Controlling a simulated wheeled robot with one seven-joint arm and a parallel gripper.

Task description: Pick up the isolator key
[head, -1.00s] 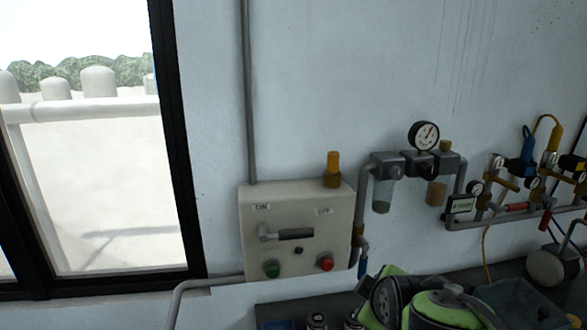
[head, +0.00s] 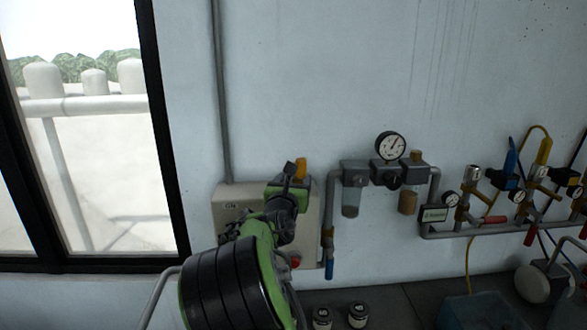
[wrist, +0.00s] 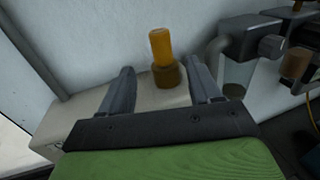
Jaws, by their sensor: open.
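An upright piece with an orange top and a brown base, which I take for the isolator key, stands on top of a beige switch box (head: 228,192). Its orange top (head: 301,167) shows just behind my gripper (head: 292,175) in the head view. In the wrist view the key (wrist: 161,46) stands between and beyond the fingers of my gripper (wrist: 160,68), nearer the right finger. The fingers are open with nothing held. They are above the top of the box (wrist: 75,125). My arm hides most of the box's front in the head view.
A pipe with a filter unit and a round gauge (head: 390,146) is on the wall just right of the box. A grey conduit (head: 221,90) rises behind the box. A dark bench (head: 395,300) with small jars (head: 358,315) lies below. A window (head: 85,150) is at left.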

